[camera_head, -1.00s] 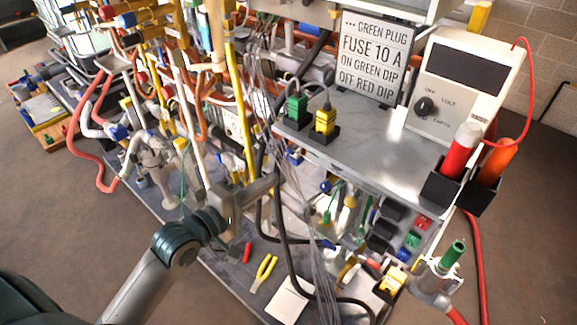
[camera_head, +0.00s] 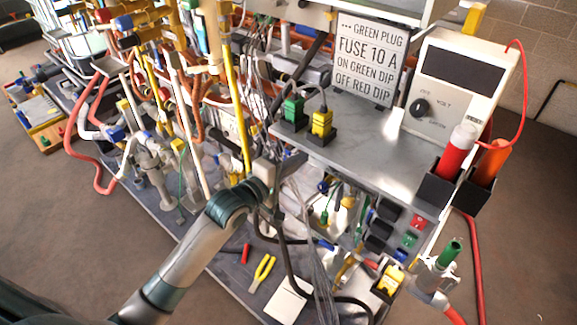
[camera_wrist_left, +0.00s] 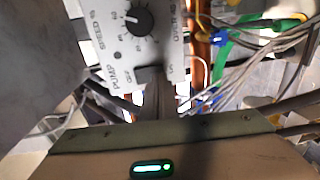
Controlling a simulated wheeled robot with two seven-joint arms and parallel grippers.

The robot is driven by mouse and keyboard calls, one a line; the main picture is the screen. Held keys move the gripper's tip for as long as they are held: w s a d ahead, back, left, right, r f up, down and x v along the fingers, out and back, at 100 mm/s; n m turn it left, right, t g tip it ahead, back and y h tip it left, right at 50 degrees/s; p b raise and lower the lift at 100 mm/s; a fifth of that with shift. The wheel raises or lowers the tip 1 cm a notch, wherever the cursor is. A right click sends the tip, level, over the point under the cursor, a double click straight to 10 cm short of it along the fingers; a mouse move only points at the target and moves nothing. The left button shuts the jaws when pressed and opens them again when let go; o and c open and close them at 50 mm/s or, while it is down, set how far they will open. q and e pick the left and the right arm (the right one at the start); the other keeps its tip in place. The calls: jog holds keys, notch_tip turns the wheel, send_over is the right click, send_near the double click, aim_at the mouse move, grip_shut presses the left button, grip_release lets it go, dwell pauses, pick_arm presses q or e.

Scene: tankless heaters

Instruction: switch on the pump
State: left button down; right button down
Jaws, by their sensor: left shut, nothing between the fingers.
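The pump panel (camera_wrist_left: 120,35) is a light grey plate at the top of the left wrist view. Its lettering reads upside-down or sideways, with "PUMP", "OFF" and "SPEED %". A black round knob (camera_wrist_left: 139,19) and a dark switch (camera_wrist_left: 150,74) sit on it. My left gripper (camera_wrist_left: 160,92) is shut and empty, its fingertips right at the switch; I cannot tell whether they touch it. In the head view my left gripper (camera_head: 268,172) is beside the left edge of the grey shelf, its fingertips hard to make out. My right gripper is not in view.
Pipes and loose cables crowd around the left gripper. The grey shelf (camera_head: 370,165) carries a green plug (camera_head: 292,110), a yellow plug (camera_head: 321,122), a sign (camera_head: 370,65) and a volt meter (camera_head: 460,85). Yellow-handled pliers (camera_head: 262,270) lie on the lower deck.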

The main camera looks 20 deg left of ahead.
pick_arm(q)
jog(key=shift+w+d, duration=0.2)
jog(key=shift+w, duration=0.25)
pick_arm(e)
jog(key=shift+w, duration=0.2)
pick_arm(q)
jog(key=shift+f, duration=0.15)
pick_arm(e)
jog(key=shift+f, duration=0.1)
pick_arm(q)
jog(key=shift+w, duration=0.15)
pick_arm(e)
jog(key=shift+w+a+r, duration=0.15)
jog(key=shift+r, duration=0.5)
